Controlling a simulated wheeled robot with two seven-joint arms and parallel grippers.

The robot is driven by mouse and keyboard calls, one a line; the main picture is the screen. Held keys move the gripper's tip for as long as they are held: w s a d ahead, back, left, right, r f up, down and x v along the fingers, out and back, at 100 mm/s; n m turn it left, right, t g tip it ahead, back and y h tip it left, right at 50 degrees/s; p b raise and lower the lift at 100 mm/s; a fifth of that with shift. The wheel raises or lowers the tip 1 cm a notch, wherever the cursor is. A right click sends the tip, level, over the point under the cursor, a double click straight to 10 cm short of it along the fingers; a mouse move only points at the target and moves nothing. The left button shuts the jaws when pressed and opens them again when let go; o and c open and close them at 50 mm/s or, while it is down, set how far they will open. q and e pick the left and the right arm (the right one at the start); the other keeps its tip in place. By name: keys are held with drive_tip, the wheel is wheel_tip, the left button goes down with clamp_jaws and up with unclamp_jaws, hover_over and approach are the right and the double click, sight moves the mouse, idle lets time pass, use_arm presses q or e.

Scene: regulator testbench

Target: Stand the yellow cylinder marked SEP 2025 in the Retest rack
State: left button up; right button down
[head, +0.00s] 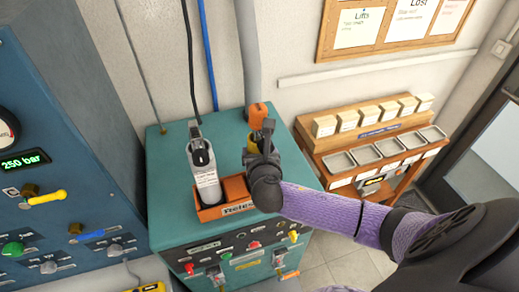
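My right gripper (258,147) reaches in from the right over the teal bench, at the right end of the orange Retest rack (234,189). Yellow shows between its dark fingers; this looks like the yellow cylinder (253,143), mostly hidden by the gripper, which appears shut on it. Its mark cannot be read, and its lower end is hidden. The orange rack has its lettered front partly covered by my gripper. A grey cylinder (205,176) with a black top and a white label stands in the rack's left part. The rack's middle looks bare. My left gripper is not in view.
An orange block (257,115) shows just behind the yellow thing. A blue panel (65,150) with gauge and valves stands at the left. A wooden shelf (365,130) with several trays and boxes stands at the right. Hoses hang behind the bench (165,165).

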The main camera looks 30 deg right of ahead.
drive_tip(key=shift+f+b, duration=0.3)
drive_tip(key=shift+f, duration=0.15)
idle(0.6)
drive_tip(key=shift+c, duration=0.8)
unclamp_jaws()
drive_tip(key=shift+o, duration=0.8)
drive_tip(key=shift+s+f, duration=0.1)
drive_tip(key=v, duration=1)
